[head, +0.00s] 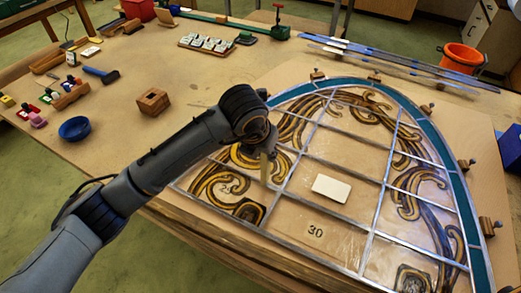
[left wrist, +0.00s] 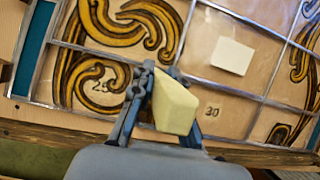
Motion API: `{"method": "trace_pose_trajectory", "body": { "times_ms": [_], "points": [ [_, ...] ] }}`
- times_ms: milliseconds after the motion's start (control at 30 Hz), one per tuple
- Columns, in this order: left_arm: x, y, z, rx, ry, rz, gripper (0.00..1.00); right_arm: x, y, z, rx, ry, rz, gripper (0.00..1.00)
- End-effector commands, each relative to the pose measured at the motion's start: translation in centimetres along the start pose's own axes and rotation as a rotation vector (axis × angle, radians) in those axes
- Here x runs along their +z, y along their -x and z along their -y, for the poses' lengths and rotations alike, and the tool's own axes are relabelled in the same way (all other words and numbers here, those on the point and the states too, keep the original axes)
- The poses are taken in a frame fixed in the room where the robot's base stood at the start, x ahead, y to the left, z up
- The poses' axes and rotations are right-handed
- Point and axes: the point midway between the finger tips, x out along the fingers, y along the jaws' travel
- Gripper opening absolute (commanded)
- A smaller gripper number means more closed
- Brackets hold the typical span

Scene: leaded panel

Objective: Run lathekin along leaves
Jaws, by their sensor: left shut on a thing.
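The leaded panel, with painted scrolls in its glass and grey lead strips (head: 313,131) between panes, lies on a wooden board. Its strips also cross the left wrist view (left wrist: 229,88). My left gripper (head: 262,150) is over the left part of the panel. In the left wrist view my left gripper (left wrist: 165,98) is shut on a pale yellow, wedge-shaped piece that looks like the lathekin (left wrist: 175,104). The lathekin shows small and partly hidden in the head view (head: 264,170). I cannot tell whether its tip touches a strip. My right gripper is not in view.
A pale flat block (head: 332,188) lies on the panel above a pane marked 30. Wooden blocks (head: 489,227) stand around the curved rim. A blue bowl (head: 75,129), a wooden box (head: 153,101) and an orange bucket (head: 461,59) stand farther out.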

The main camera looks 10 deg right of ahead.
Motion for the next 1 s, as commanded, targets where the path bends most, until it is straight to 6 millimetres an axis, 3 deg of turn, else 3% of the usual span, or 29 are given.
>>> {"method": "trace_pose_trajectory", "body": {
  "times_ms": [1000],
  "points": [
    [-0.2,-0.1,4.7,-0.002,-0.003,-0.003,0.0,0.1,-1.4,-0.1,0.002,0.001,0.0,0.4]
  ]
}}
